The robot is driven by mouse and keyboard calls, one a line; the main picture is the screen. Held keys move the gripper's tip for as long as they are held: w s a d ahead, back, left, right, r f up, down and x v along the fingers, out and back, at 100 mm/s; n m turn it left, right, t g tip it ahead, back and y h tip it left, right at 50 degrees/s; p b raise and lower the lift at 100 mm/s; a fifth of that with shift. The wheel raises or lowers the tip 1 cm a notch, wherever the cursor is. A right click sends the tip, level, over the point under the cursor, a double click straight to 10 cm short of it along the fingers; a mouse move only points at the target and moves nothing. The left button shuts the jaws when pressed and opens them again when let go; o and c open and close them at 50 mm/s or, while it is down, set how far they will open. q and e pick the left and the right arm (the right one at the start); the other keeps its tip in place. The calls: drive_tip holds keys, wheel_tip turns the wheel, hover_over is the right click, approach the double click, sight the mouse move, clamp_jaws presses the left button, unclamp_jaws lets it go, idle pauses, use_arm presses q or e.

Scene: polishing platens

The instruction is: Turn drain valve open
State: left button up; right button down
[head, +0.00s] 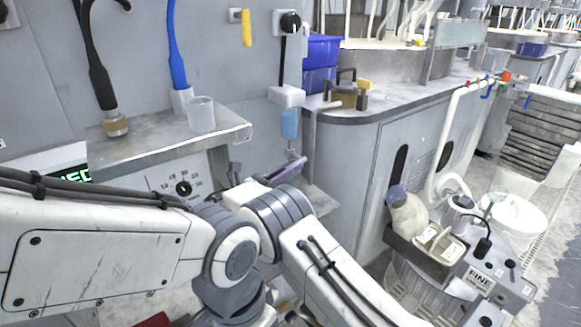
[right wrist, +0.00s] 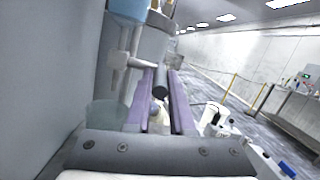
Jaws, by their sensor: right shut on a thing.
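My right gripper (head: 292,166) shows at mid picture in the head view, its purple finger beside the grey cabinet wall, below a light blue cup-like part (head: 289,122). A white pipe fitting (right wrist: 119,72) with a side branch stands just left of the fingers, below the light blue part. The fingers hide most of the valve, so its turn angle cannot be told. My left gripper is not in view.
A metal shelf (head: 225,127) with a clear cup (head: 201,114) juts out at left. A grey counter (head: 400,95) with blue bins (head: 320,60) stands to the right. A machine with bottles (head: 408,213) is at lower right. The aisle floor (right wrist: 262,122) is open.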

drive_tip(key=shift+w+d+f+t+h+b, duration=0.1)
drive_tip(key=shift+d+f+t+h+b, duration=0.05)
drive_tip(key=shift+f+t+h+b, duration=0.65)
drive_tip(key=shift+r+h, duration=0.15)
drive_tip(key=shift+h, duration=0.25)
drive_tip(key=shift+r, duration=0.1)
drive_tip(key=c, duration=0.8)
unclamp_jaws()
